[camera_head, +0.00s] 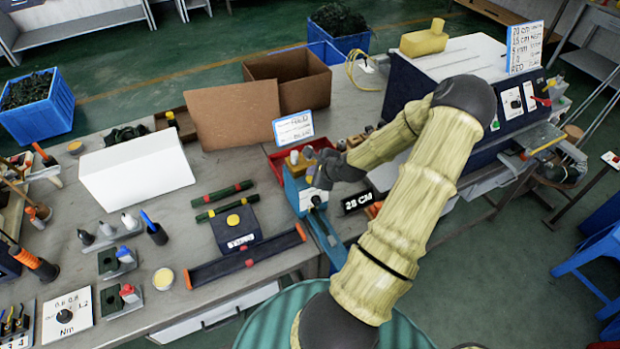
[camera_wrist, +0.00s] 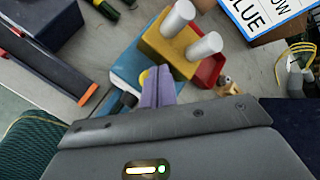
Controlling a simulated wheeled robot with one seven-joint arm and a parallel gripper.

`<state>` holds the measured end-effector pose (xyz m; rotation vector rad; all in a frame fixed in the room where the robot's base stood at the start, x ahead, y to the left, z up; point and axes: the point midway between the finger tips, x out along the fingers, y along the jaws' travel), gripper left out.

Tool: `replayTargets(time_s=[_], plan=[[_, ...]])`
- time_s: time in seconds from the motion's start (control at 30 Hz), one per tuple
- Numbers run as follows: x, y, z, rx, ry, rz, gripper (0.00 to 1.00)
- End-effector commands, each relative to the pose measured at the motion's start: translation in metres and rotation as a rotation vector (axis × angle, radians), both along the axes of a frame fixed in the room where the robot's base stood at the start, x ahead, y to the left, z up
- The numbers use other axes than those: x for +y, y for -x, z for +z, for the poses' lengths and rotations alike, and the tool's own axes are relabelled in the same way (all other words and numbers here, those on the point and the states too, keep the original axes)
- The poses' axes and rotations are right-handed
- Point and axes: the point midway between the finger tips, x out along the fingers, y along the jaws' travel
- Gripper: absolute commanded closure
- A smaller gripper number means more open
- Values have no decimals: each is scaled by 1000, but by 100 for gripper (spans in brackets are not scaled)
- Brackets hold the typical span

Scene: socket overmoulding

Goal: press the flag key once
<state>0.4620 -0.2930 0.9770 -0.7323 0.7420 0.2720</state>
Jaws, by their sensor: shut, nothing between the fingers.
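My gripper (camera_head: 322,178) is over the blue bench device (camera_head: 331,242) at the middle of the bench. In the wrist view, the purple fingers (camera_wrist: 158,88) are together and empty. They are right beside a small round yellow part (camera_wrist: 143,77) on the blue device (camera_wrist: 127,72); I cannot tell whether they touch it. A dark blue box (camera_head: 221,238) with a round yellow button (camera_head: 233,219) stands left of the gripper; its white lettering is too small to read surely. I cannot tell which of these is the flag key.
A yellow block (camera_wrist: 156,45) with two pale cylinders stands close to the fingers. A red tray (camera_head: 276,163) and a white sign (camera_head: 293,127) are behind. A dark blue trough (camera_head: 246,257) lies in front of the box.

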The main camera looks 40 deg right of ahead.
Motion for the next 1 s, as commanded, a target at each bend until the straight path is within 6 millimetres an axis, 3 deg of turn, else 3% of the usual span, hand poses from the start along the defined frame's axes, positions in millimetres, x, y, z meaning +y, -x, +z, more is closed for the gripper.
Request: replayTargets(time_s=[1.0], plan=[[0,0,-11,0,0,0,100]])
